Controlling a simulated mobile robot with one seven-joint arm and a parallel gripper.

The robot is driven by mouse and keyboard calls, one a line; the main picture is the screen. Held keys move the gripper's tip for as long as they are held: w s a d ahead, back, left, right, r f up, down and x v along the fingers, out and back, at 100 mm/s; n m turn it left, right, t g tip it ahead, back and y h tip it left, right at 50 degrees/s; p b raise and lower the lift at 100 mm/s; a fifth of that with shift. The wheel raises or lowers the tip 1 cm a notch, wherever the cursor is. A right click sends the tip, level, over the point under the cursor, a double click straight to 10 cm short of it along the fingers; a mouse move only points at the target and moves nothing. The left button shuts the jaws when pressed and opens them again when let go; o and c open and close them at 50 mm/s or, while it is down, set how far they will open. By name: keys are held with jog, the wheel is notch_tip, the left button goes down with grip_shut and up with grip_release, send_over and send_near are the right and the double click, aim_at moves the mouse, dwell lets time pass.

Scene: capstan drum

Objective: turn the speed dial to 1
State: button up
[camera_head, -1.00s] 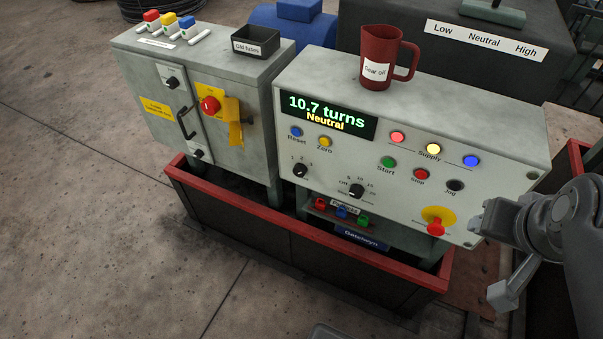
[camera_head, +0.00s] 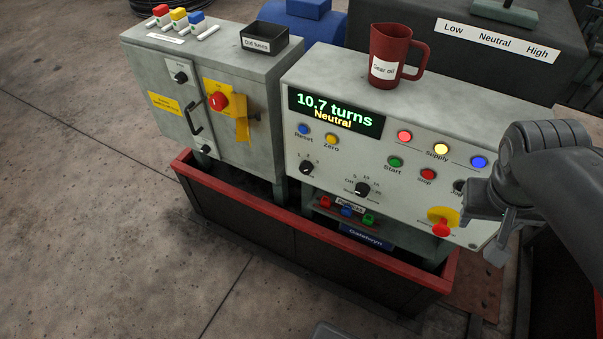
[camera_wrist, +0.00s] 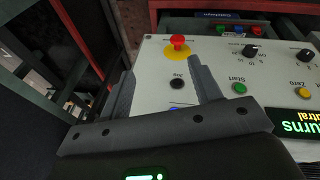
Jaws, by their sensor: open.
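The control console (camera_head: 430,110) has two black dials. The left dial (camera_head: 306,168), with small marks around it that appear to be 1, 2 and 3, sits below the Reset and Zero buttons; its pointer is too small to read. It also shows at the right of the wrist view (camera_wrist: 305,55). The other dial (camera_head: 362,189), marked Off to 20, is to its right. My gripper (camera_wrist: 160,75) is open and empty. Its fingers are over the panel's Jog end, apart from both dials. In the head view my gripper (camera_head: 470,200) partly covers the Jog button.
A red emergency stop (camera_head: 441,229) is beside my gripper. Start (camera_head: 395,162) and Stop (camera_head: 428,174) buttons lie between it and the dials. A gear oil jug (camera_head: 391,55) stands on the console. The display (camera_head: 335,112) reads 10.7 turns, Neutral.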

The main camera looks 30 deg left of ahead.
jog(key=w+a+f+n+h, duration=0.5)
jog(key=w+a+f, duration=0.2)
jog(key=w+a, duration=0.1)
jog(key=n+t+y, duration=0.5)
jog(key=n+t, duration=1)
jog(key=n, duration=0.1)
send_near(304, 171)
jog(key=w, duration=0.5)
jog(key=w+d, duration=0.1)
jog(key=w, duration=0.2)
jog(key=shift+w, duration=0.2)
jog(key=shift+c, duration=0.4)
jog(key=c, duration=0.9)
